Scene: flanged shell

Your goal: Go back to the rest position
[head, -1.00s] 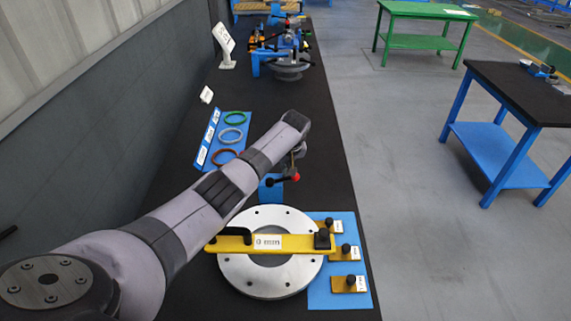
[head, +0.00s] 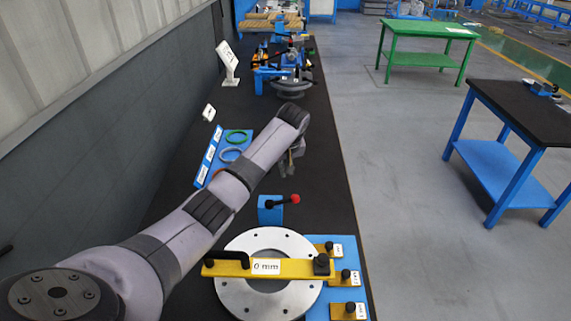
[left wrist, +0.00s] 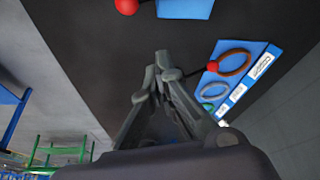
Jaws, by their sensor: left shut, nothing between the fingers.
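My left arm (head: 205,205) reaches in from the left over the black bench. My left gripper (head: 287,172) hangs below its wrist, partly hidden by the arm, in clear air beyond the blue block (head: 268,212) with the black lever and red knob (head: 295,198). In the left wrist view my left gripper (left wrist: 162,62) has its fingers together with nothing between them. A red knob (left wrist: 127,6) shows at the top of that view, and another red knob (left wrist: 212,66) shows beside the fingers. My right gripper is not in view.
The flanged ring (head: 240,296) lies in front with a yellow bar (head: 222,268) across it, labelled "0 mm". Yellow blocks (head: 348,311) sit on a blue mat at its right. A blue board with rings (head: 236,136) lies beyond the arm. A fixture (head: 288,84) stands farther back.

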